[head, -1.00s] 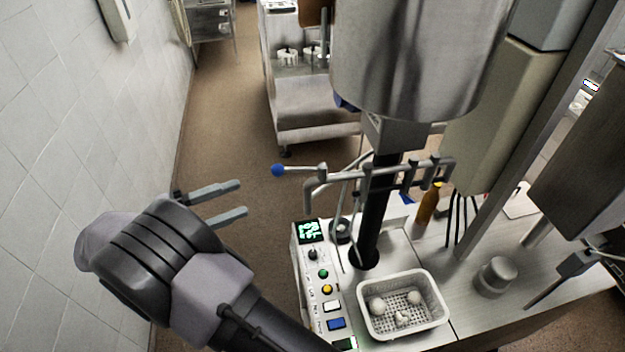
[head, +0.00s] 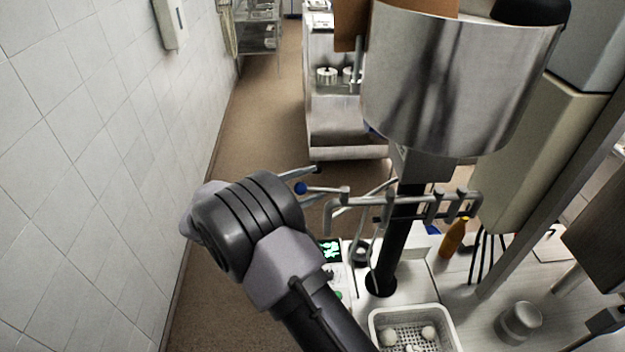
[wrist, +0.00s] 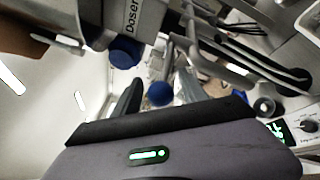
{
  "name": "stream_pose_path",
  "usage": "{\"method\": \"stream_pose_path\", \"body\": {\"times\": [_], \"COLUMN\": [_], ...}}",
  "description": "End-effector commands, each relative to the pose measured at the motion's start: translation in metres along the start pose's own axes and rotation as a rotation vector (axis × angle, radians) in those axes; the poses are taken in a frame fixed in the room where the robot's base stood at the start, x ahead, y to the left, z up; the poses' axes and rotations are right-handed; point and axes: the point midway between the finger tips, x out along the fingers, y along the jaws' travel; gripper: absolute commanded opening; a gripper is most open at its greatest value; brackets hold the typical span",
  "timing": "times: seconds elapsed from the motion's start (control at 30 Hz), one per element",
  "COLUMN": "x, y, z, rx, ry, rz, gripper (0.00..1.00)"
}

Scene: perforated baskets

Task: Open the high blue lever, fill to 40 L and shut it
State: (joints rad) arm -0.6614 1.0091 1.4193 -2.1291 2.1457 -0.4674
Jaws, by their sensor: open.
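A lever with a blue ball knob (head: 300,188) sticks out to the left from the grey pipework under the steel tank (head: 440,85). My gripper (head: 314,183) is open, and the knob appears between its fingers in the head view. In the wrist view a blue knob (wrist: 160,94) also lies between the fingers; contact cannot be told. A second blue knob (wrist: 125,50) shows higher up, beside the "Doser" label; in the head view a bit of blue (head: 372,130) shows at the tank's lower edge. The green display (head: 330,250) is lit, its digits not clearly readable.
A white perforated basket (head: 455,325) with pale round pieces stands on the steel counter below the pipework. A brown bottle (head: 453,240) and a steel cup (head: 519,322) stand to the right. A tiled wall (head: 90,150) rises on the left, with open floor beside it.

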Motion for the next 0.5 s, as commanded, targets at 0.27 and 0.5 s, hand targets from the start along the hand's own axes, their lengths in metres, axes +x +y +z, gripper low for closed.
{"method": "stream_pose_path", "body": {"times": [0.27, 0.5], "x": [0.0114, 0.0111], "y": [-0.0006, -0.0005], "z": [-0.0001, -0.0001], "rx": [-0.001, -0.001], "ry": [0.000, 0.000], "rz": [0.000, 0.000], "gripper": [0.50, 0.27]}}
